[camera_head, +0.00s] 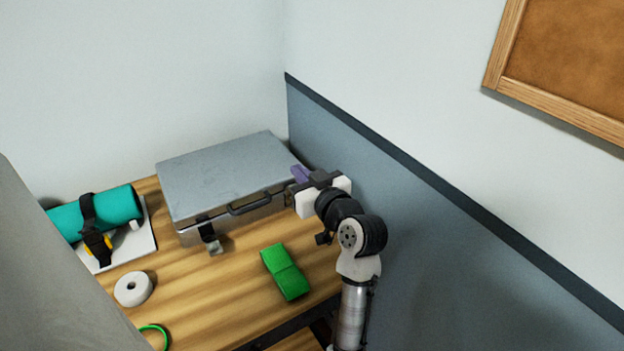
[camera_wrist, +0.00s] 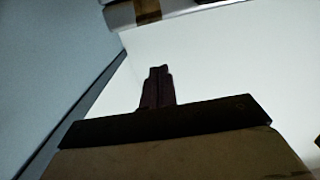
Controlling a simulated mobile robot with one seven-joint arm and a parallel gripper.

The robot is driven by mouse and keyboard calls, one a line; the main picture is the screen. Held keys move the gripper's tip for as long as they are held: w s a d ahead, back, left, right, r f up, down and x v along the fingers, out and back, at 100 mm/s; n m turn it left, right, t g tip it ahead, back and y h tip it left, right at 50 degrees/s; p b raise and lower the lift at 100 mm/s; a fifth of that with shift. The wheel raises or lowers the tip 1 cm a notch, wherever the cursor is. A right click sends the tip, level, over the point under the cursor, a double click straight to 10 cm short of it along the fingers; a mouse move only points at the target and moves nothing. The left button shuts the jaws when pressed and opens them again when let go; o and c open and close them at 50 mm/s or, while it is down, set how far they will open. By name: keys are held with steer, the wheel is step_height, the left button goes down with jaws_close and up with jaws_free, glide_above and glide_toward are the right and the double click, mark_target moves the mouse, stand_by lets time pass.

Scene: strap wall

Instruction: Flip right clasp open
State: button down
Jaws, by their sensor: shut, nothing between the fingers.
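A silver case (camera_head: 222,178) lies closed on the wooden table, its dark handle (camera_head: 249,207) on the front side. The left clasp (camera_head: 208,232) hangs from the front with its metal plate sticking outward. The right clasp is not clearly visible; my gripper covers that end of the front. My gripper (camera_head: 300,174) is at the case's right front corner, its purple fingers close to the lid's edge; I cannot tell whether they touch it. In the wrist view the dark fingers (camera_wrist: 157,88) are together, with nothing between them.
A blue-grey wall panel (camera_head: 400,200) stands close on the right. A green block-like item (camera_head: 284,272) lies in front of the case. A white roll (camera_head: 133,289) and a teal cylinder (camera_head: 120,206) with a black strap (camera_head: 92,225) are at the left.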

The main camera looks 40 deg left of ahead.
steer(key=shift+w+a+f+p, duration=0.1)
steer(key=shift+a+f+p, duration=0.15)
steer(key=shift+f, duration=0.4)
steer(key=shift+w+a+f+p, duration=0.1)
steer(key=shift+a+f+p, duration=0.1)
steer(key=shift+f, duration=0.45)
steer(key=shift+w+a+f+p, duration=0.1)
steer(key=shift+a+f+p, duration=0.15)
steer(key=shift+f, duration=0.4)
